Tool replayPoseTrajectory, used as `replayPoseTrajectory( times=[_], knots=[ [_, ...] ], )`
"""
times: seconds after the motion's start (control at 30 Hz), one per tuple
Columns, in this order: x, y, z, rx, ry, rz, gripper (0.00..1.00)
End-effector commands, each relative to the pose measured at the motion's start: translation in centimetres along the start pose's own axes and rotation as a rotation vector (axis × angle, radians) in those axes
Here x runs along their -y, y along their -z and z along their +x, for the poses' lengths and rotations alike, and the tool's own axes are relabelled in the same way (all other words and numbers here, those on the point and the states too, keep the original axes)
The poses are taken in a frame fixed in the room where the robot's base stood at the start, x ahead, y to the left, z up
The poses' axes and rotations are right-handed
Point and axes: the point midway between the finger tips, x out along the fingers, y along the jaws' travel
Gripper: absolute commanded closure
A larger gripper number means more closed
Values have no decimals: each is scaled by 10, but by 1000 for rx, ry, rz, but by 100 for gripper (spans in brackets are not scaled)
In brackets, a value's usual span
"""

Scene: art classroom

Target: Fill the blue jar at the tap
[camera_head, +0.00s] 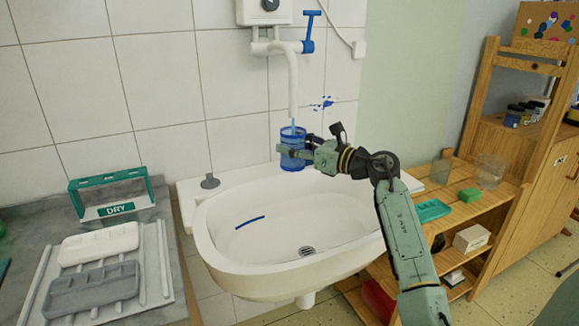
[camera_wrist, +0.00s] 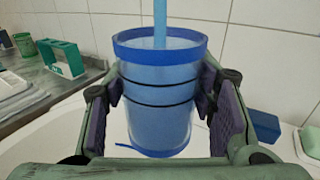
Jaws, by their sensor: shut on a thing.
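The blue jar (camera_head: 292,150) is upright under the tap (camera_head: 292,85), held above the sink (camera_head: 230,259). My gripper (camera_head: 303,155) is shut on the jar from the right, with one pad on each side in the wrist view. In the wrist view the jar (camera_wrist: 160,95) has a blue rim, clear bluish walls and dark rings. A blue stream of water (camera_wrist: 160,25) runs down into it; the water level is hard to tell. The tap's blue lever (camera_head: 309,32) stands above the spout's right side.
A green rack marked DRY (camera_head: 112,210) and paint trays (camera_head: 95,285) are on the grey counter at left. A wooden shelf (camera_head: 460,215) at right holds clear glasses (camera_head: 490,170), a green sponge (camera_head: 470,195) and a teal dish (camera_head: 432,210). A blue strip (camera_head: 250,222) lies in the basin.

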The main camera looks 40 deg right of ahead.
Motion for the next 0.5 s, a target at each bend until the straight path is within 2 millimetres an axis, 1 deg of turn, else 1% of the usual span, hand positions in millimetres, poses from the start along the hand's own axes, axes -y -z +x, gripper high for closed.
replayPoseTrajectory(
  times=[0.17, 0.5],
  knots=[
    [-10, 2, -6, 1, 1, -3, 77],
    [-43, 2, -25, 1, 1, -3, 77]
  ],
)
